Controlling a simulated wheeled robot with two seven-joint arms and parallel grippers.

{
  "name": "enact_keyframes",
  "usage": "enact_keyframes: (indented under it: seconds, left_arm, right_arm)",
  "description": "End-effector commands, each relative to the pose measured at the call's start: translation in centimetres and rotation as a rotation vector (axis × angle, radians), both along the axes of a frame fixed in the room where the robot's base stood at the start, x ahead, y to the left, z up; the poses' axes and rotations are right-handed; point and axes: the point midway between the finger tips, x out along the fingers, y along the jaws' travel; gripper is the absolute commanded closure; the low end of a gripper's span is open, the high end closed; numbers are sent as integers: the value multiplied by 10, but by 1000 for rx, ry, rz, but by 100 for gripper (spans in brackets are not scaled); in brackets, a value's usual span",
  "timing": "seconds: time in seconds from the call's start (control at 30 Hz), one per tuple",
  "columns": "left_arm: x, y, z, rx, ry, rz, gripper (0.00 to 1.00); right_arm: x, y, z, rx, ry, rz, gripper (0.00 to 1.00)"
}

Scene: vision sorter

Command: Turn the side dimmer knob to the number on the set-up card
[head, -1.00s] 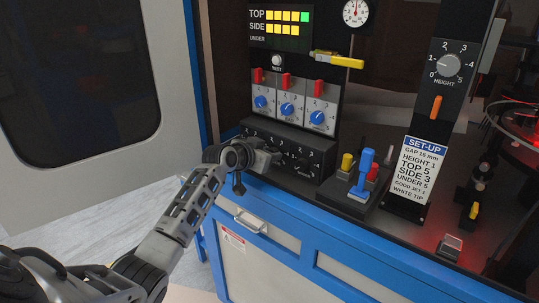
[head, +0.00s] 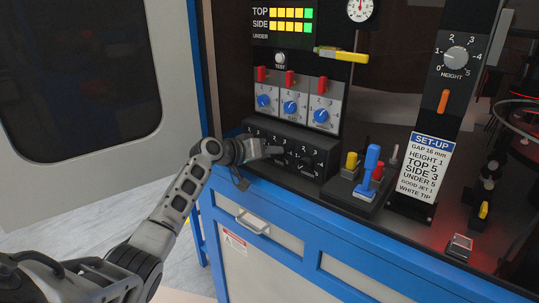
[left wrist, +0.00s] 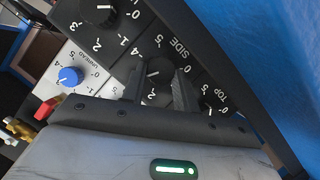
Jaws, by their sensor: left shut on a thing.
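My left gripper (head: 280,151) reaches the black three-knob box on the machine's front. In the left wrist view its two dark fingers (left wrist: 160,88) are shut on the middle black knob (left wrist: 158,78), the side dimmer, with the SIDE label (left wrist: 180,48) beside it. A white pointer line shows on the knob, but the number it points at is hard to tell. The set-up card (head: 428,166) reads TOP 5, SIDE 3, UNDER 5. On the light panel (head: 283,22) the TOP and SIDE rows show yellow lights ending in green; UNDER is dark. My right gripper is not in view.
Three blue knobs (head: 291,107) with red switches sit just above the box. The UNDER knob (head: 307,162) is close on the right. A blue lever (head: 371,160) and a yellow button (head: 351,161) stand further right. A blue ledge (head: 300,205) runs below the box.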

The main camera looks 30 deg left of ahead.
Motion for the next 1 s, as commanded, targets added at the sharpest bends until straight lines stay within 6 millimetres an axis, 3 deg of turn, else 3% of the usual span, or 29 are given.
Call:
enact_keyframes:
  seconds: [0.47, 0.5, 0.57, 0.87, 1.0]
  left_arm:
    - [0, 0, -2, -12, 5, -1, 93]
    - [0, 0, -2, -12, 5, -1, 62]
    - [0, 0, -2, -12, 5, -1, 48]
    - [-1, 0, -1, -12, 2, 0, 48]
    - [-12, 4, 2, -9, 3, -1, 48]
  right_arm:
    - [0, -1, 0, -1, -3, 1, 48]
    - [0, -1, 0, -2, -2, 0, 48]
    - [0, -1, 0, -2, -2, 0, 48]
    - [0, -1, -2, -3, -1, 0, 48]
    - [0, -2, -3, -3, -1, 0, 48]
